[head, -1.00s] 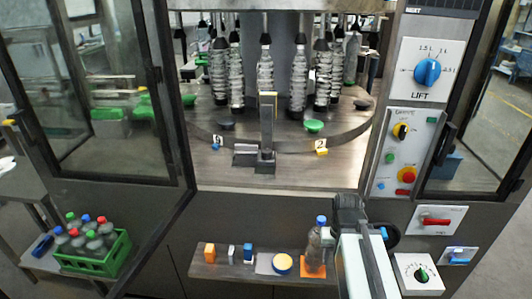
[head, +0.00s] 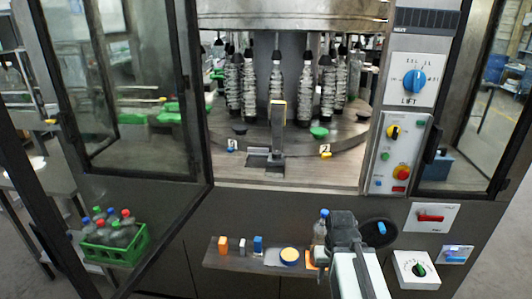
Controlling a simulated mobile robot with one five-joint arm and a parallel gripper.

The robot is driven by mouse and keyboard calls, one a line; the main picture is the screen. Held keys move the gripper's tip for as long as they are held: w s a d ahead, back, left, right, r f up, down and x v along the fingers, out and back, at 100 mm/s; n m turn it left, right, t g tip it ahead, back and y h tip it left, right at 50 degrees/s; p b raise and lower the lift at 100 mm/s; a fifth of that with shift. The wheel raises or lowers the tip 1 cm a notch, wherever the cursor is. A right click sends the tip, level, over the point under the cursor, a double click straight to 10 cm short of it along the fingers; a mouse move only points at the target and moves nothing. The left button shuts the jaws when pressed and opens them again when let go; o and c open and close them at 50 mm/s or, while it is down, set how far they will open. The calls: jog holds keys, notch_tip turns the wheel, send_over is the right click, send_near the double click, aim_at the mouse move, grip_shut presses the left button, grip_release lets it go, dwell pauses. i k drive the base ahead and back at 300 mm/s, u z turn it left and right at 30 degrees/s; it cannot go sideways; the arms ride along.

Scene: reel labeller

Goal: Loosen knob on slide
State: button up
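The slide is most likely the upright grey post with a yellow top (head: 278,115), standing on a dark base (head: 265,161) on the machine deck. I cannot tell which knob belongs to the slide. My gripper (head: 342,222) is low in front of the machine, below and right of the slide, apart from both knobs. Its fingertips are not clear, so its opening cannot be seen.
A shelf (head: 230,262) below the deck holds small blocks, a yellow-topped disc (head: 289,255) and a blue-capped bottle (head: 320,228) close beside my gripper. A black handwheel (head: 376,232) is right of it.

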aim_at(277, 155)
jog(key=u, duration=3.25)
jog(key=k, duration=1.5)
jog(key=z, duration=1)
jog(key=i, duration=0.95)
